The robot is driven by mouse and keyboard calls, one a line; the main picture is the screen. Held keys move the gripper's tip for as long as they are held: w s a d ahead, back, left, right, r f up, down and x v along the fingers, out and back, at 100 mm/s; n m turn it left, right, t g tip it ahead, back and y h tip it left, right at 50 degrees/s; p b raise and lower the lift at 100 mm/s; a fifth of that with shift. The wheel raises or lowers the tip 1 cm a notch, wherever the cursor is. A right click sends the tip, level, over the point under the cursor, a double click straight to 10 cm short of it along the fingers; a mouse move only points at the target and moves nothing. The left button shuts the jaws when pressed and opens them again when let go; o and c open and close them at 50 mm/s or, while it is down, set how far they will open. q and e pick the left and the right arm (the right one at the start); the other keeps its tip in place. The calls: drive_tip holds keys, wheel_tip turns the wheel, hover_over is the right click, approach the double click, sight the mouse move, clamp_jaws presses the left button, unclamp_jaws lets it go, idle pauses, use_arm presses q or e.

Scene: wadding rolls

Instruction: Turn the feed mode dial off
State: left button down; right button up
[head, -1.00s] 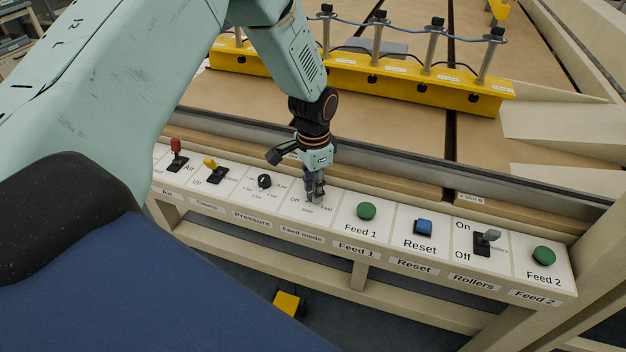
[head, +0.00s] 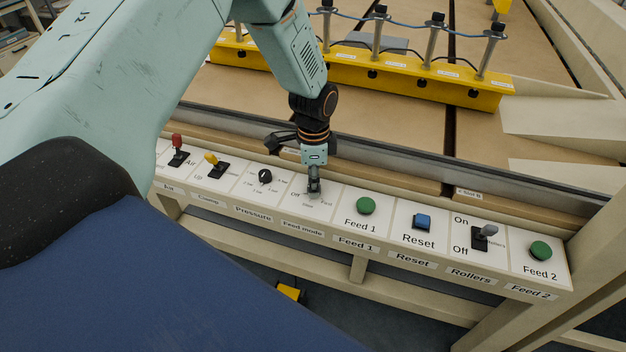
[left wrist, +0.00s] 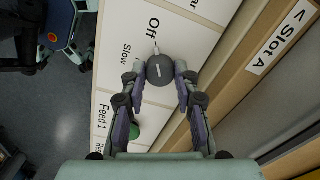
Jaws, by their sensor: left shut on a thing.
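The feed mode dial (left wrist: 160,69) is a round dark knob with a white line on top, on a white panel marked Off, Slow and Fast. In the left wrist view its white line points roughly toward the Off label and a short pale mark beside the knob. My left gripper (left wrist: 160,82) has a finger on each side of the knob and is shut on it. In the head view the left gripper (head: 314,188) comes down onto the Feed mode panel (head: 308,207) and hides the dial. My right gripper is not in view.
Left of the dial are the black Pressure knob (head: 265,176), a yellow lever (head: 214,161) and a red lever (head: 178,146). Right are the green Feed 1 button (head: 366,206), blue Reset button (head: 422,222), Rollers switch (head: 485,236) and green Feed 2 button (head: 540,251). A metal rail runs behind.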

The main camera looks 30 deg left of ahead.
use_arm(q)
drive_tip(key=c, duration=1)
unclamp_jaws()
drive_tip(key=shift+w+d, duration=0.1)
drive_tip(key=shift+r, duration=0.1)
wheel_tip(320, 180, up, 12)
drive_tip(key=shift+f, duration=0.2)
